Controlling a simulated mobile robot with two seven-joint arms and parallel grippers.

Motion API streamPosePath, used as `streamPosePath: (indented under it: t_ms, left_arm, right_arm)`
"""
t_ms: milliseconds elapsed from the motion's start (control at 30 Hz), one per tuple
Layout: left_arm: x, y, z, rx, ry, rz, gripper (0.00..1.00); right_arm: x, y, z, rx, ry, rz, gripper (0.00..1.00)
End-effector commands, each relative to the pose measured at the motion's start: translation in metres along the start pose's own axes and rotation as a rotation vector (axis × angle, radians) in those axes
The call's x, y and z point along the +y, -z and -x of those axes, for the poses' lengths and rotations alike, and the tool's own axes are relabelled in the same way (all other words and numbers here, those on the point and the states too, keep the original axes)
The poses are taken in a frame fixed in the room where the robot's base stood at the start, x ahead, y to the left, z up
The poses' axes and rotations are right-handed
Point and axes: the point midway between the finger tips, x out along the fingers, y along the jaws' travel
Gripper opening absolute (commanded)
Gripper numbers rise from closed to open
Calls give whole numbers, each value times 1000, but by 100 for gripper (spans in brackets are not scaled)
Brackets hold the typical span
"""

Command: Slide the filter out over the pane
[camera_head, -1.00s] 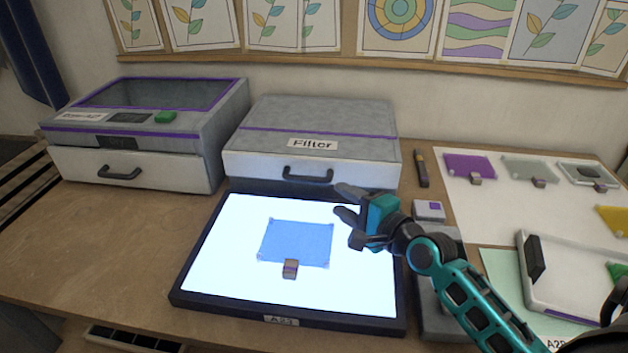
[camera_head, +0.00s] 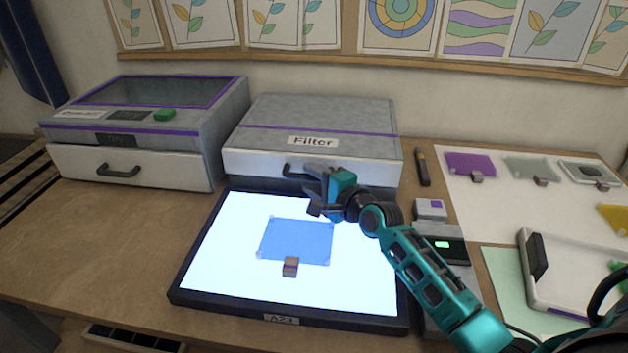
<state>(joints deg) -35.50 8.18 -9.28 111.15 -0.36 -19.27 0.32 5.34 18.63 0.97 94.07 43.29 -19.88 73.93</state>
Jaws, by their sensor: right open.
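A grey box labelled Filter (camera_head: 313,112) stands behind the lightbox, and its white front drawer (camera_head: 240,165) is shut. The drawer's dark handle (camera_head: 290,169) is partly hidden by my right gripper (camera_head: 310,189). The right gripper is open and empty, with its fingers close to the handle; I cannot tell whether they touch it. A blue pane (camera_head: 296,240) with a small brown tab (camera_head: 290,266) lies on the lit white lightbox (camera_head: 210,284). My left gripper is not in view.
A second grey machine (camera_head: 140,130) with a drawer stands at the left. Purple (camera_head: 470,163), clear and yellow panes lie on a white sheet at the right. A white tray (camera_head: 580,305) is at the right front. The wooden table (camera_head: 90,250) is clear at the left.

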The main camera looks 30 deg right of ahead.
Motion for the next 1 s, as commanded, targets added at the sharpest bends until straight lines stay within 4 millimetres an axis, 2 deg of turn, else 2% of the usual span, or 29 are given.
streamPosePath:
  t_ms: [67,467,1000]
  left_arm:
    - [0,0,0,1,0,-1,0]
    - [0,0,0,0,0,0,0]
    - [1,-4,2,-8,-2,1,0]
  right_arm:
    - [0,0,0,0,0,0,38]
    - [0,0,0,0,0,0,0]
    - [0,1,1,0,0,0,0]
